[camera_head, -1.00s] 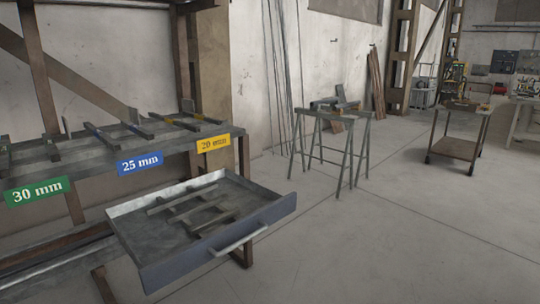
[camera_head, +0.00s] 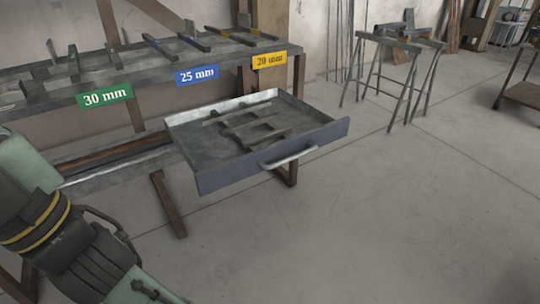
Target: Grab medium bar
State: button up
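Several bars lie across the metal bench (camera_head: 215,58). Bars with blue marks, such as the blue-marked bar (camera_head: 160,46), lie behind the blue "25 mm" label (camera_head: 197,75). The green "30 mm" label (camera_head: 105,97) is to its left and the yellow "20 mm" label (camera_head: 269,60) to its right. My arm shows at the lower left, in front of the bench. My gripper is out of view.
The drawer sticks out from the bench, with its handle (camera_head: 288,157) facing forward. A trestle stand (camera_head: 402,43) is at the back right. A cart (camera_head: 523,93) is at the right edge. The floor (camera_head: 370,220) in front and to the right is clear.

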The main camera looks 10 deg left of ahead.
aim_at(252, 123)
jog(key=i+u, duration=0.5)
jog(key=l+z, duration=0.1)
jog(key=z, duration=0.25)
jog(key=i+z, duration=0.15)
jog(key=z, duration=0.2)
jog(key=l+z, duration=0.1)
jog(key=z, duration=0.25)
jog(key=i+z, duration=0.35)
jog(key=i, duration=0.3)
jog(key=i+j+z, duration=0.1)
jog(key=i+z, duration=0.25)
jog(key=i, duration=0.35)
jog(key=i+u, duration=0.1)
jog(key=i, duration=0.6)
jog(key=i+l, duration=0.15)
jog(key=i, duration=0.55)
jog(key=i+j+u, duration=0.1)
jog(key=i+u, duration=0.35)
jog(key=i, duration=0.15)
jog(key=i+u, duration=0.45)
jog(key=i, duration=0.15)
jog(key=i+u, duration=0.4)
jog(key=i, duration=0.15)
jog(key=i+l+u, duration=0.4)
jog(key=i, duration=0.2)
jog(key=j, duration=0.1)
